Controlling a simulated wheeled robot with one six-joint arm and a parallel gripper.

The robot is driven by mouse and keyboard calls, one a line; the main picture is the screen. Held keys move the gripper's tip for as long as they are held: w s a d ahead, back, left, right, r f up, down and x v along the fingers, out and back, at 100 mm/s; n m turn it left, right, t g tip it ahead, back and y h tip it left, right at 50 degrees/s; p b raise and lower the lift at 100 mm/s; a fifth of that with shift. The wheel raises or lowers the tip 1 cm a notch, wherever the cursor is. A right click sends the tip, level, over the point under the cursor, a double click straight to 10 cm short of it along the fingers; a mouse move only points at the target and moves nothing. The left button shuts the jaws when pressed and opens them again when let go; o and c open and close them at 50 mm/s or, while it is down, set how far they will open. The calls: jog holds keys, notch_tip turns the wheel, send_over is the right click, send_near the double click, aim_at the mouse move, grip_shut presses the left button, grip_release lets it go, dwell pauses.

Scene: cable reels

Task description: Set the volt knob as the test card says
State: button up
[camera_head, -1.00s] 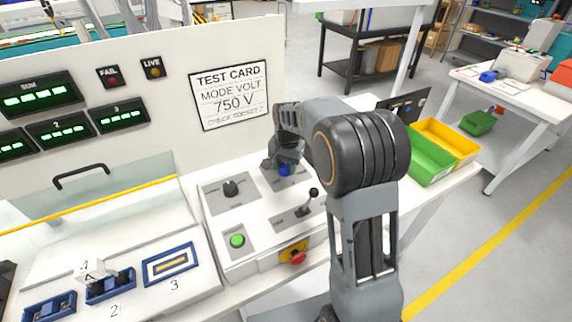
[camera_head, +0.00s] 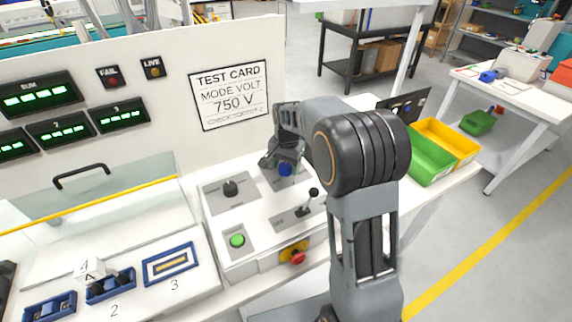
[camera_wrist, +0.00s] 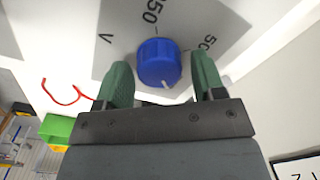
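The volt knob is a blue round knob (camera_wrist: 158,60) with a white pointer mark on its edge, towards the bottom of the wrist view. Its grey dial plate (camera_wrist: 190,20) shows "V", "250" and a partly cut-off "50". My gripper (camera_wrist: 162,72) is open, with one green fingertip on each side of the knob and small gaps visible. In the head view the blue knob (camera_head: 285,169) shows just below my gripper (camera_head: 281,163). The test card (camera_head: 229,95) on the white panel reads "MODE VOLT", "750 V" and a smaller line about a socket.
A black knob (camera_head: 231,188), a black-topped lever (camera_head: 313,193), a green button (camera_head: 237,240) and a red stop button (camera_head: 297,257) are close by on the console. Green (camera_head: 432,164) and yellow bins stand to the right. Numbered blue sockets lie at the left.

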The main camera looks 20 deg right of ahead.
aim_at(287, 166)
jog(key=shift+o, duration=0.3)
jog(key=shift+r, duration=0.1)
notch_tip(287, 166, up, 14)
jog(key=shift+s+d+f, duration=0.2)
dwell(0.5)
